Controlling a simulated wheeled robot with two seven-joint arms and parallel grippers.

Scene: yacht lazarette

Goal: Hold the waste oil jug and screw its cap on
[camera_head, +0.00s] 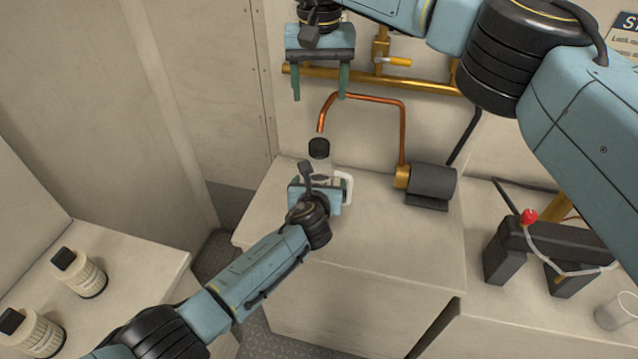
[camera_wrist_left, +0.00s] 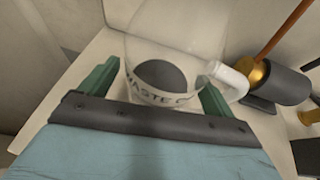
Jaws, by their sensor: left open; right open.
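The waste oil jug (camera_head: 321,166) stands upright on the pale counter, clear with dark content low inside. In the left wrist view the jug (camera_wrist_left: 180,45) shows its printed label and a white handle at its right. A black cap (camera_head: 319,148) sits at the top of the jug; I cannot tell whether it is threaded. My left gripper (camera_head: 318,186) is low at the jug's near side, and its green fingers (camera_wrist_left: 160,85) are open on either side of the jug. My right gripper (camera_head: 320,93) is open and empty, pointing down well above the cap.
A copper pipe (camera_head: 403,125) bends over behind the jug to a dark pump (camera_head: 432,181) on its right. A brass rail (camera_head: 420,84) runs along the wall. A battery-like block (camera_head: 550,250) and cup (camera_head: 617,310) are at right.

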